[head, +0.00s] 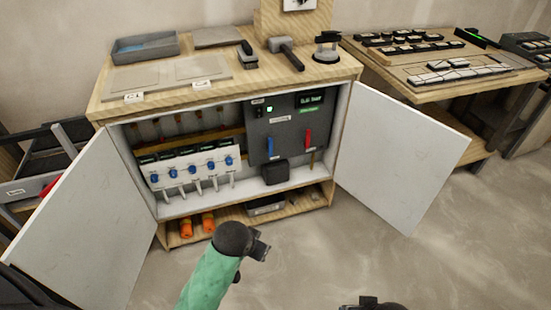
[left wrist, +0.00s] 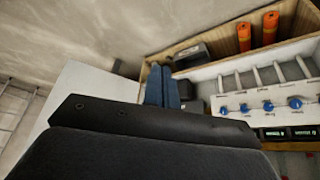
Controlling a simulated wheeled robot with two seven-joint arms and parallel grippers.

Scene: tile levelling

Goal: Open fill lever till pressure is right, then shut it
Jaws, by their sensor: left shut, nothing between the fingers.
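A dark grey control panel (head: 283,128) is mounted at the back right inside the open cabinet. It carries a blue lever (head: 270,147) and a red lever (head: 308,138), both roughly upright. I cannot read which one is the fill lever. A green-lit pressure display (head: 311,99) sits at its top right; it ends in "bar", but the digits are too small to read surely. My left gripper (head: 262,247) is in front of and below the cabinet, apart from the levers. Its closed fingers (left wrist: 162,87) show empty in the left wrist view. My right gripper (head: 370,303) barely shows at the bottom edge.
The white doors, left (head: 95,215) and right (head: 395,155), stand wide open. A white manifold with blue knobs (head: 192,168) fills the cabinet's left. Orange cylinders (head: 187,228) lie on the lower shelf. A bench (head: 440,92) stands at right. Floor before the cabinet is clear.

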